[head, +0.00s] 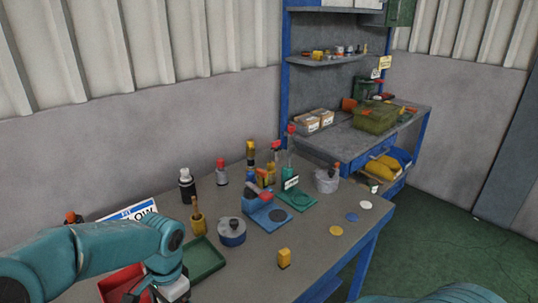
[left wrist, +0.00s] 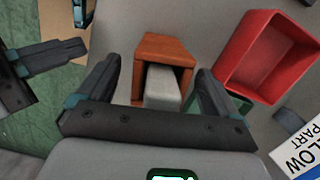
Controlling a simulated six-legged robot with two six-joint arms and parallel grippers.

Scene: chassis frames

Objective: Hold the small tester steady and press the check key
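In the left wrist view an orange-brown housing (left wrist: 165,47) with a pale grey block (left wrist: 162,88) in its front lies between the fingers of my left gripper (left wrist: 160,70). The fingers stand apart, with a gap on each side of the housing. I cannot tell whether this is the tester, and no check key shows clearly. In the head view my left gripper is at the bottom edge, by the red tray (head: 122,284), its fingers cut off. My right gripper (left wrist: 83,34) shows at the left of the left wrist view, its fingers apart and empty.
A green tray (head: 203,258), a blue-grey round tin (head: 232,232), a blue stand (head: 268,216) and a yellow block (head: 284,258) stand on the grey table (head: 300,225). Bottles stand behind. Coloured discs lie near the right edge, where there is free room. A shelved bench (head: 340,140) stands beyond.

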